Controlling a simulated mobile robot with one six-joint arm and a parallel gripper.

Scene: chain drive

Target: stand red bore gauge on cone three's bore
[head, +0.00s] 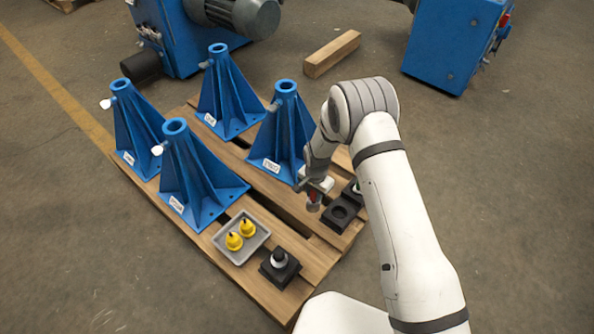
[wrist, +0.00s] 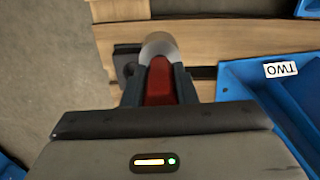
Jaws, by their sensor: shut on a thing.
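My gripper (head: 313,195) is shut on the red bore gauge (head: 313,197). In the wrist view, the gauge's red body (wrist: 160,82) sits between the jaws with a pale round metal end (wrist: 158,47) beyond it. The gauge is over the pallet's right side, close to a black block. Four blue cones with open bores stand on the pallet: left (head: 136,130), back (head: 222,100), front (head: 190,175) and right (head: 283,130). The wrist view shows a blue cone base (wrist: 245,75) labelled TWO. The head-view labels are too small to read surely, so I cannot tell which is cone three.
An empty black holder (head: 340,214) is right of the gripper, with another partly hidden behind my arm. A grey tray (head: 262,240) holds two yellow pieces. A black block (head: 270,280) carries a grey-and-black piece. White handles stick out from the left and front cones.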

